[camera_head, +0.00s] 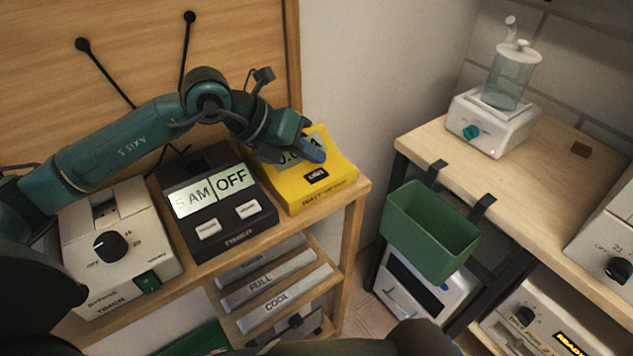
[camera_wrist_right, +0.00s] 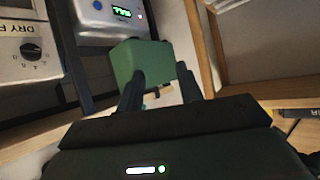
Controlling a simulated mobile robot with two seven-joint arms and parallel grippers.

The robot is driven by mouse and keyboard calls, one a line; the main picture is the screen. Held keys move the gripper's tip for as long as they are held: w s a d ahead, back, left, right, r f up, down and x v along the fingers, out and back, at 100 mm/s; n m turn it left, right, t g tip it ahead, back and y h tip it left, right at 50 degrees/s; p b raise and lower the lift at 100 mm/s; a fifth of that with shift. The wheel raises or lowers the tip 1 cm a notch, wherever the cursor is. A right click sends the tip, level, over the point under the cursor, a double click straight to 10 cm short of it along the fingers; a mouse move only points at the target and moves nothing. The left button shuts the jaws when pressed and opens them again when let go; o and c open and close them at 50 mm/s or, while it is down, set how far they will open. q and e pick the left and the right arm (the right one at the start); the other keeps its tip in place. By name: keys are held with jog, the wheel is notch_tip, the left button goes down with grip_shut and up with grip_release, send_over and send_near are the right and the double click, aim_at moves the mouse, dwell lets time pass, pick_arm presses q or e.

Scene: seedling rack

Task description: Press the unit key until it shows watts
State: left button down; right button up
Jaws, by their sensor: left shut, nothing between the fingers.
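The yellow meter (camera_head: 335,183) sits on the right end of the wooden shelf in the head view. Its grey display is partly covered by my left gripper; a zero and a letter that looks like A show. A small black key with a pale label (camera_head: 316,174) is on its face below the display. My left gripper (camera_head: 314,151) is shut and empty, its tip over the meter just above the key; I cannot tell whether it touches. My right gripper (camera_wrist_right: 160,88) is open and empty in the right wrist view.
A black timer (camera_head: 222,205) reading "5 AM OFF" and a white dial timer (camera_head: 118,245) stand left of the meter. A green bin (camera_head: 430,232) hangs from the right-hand table (camera_head: 470,180), which carries a white device with a clear jar (camera_head: 493,122).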

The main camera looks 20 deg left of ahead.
pick_arm(q)
jog(key=shift+f, duration=0.65)
jog(key=shift+b, duration=0.35)
dwell(1.2)
jog(key=shift+f+b, duration=0.4)
jog(key=shift+f+b, duration=0.35)
jog(key=shift+f, duration=0.05)
dwell(0.5)
jog(key=shift+r, duration=0.1)
jog(key=shift+r+p, duration=0.45)
jog(key=shift+r, duration=0.25)
